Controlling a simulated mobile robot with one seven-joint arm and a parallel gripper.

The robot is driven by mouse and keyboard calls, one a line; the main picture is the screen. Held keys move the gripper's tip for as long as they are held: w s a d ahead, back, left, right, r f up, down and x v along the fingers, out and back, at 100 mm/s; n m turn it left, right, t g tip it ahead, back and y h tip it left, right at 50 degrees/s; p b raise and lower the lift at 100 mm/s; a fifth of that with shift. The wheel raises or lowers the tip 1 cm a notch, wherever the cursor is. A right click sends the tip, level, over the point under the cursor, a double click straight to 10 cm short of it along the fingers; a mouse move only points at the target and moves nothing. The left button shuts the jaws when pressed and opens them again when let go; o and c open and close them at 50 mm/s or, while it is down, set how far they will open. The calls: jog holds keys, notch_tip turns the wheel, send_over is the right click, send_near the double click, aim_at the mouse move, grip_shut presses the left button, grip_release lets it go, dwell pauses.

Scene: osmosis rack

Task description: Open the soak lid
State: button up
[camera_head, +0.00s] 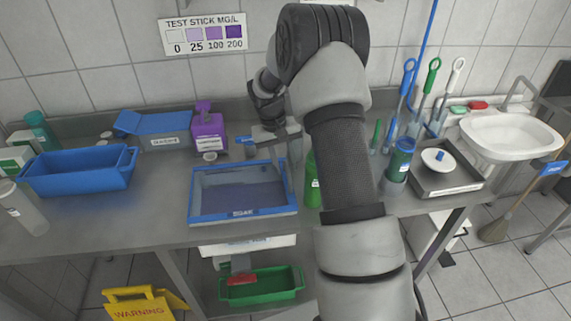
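The soak box (243,213) is a blue-rimmed rectangular box with a "SOAK" label on its front edge, in the middle of the steel bench. A greyish, see-through panel (240,185) framed in blue appears to cover its top; I take this to be the soak lid, and it looks flat and shut. My gripper (278,150) is above the box's back right corner, partly hidden by my own arm. Its fingertips are too small and unclear to tell whether they are open, or whether they touch the rim.
A blue tub (80,175) and a blue-lidded box (160,128) stand left. A purple jug (208,133) is behind the soak box. A green bottle (312,180) stands close to its right.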

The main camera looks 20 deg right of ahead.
jog(key=shift+f, duration=0.25)
grip_shut()
jog(key=shift+r, duration=0.2)
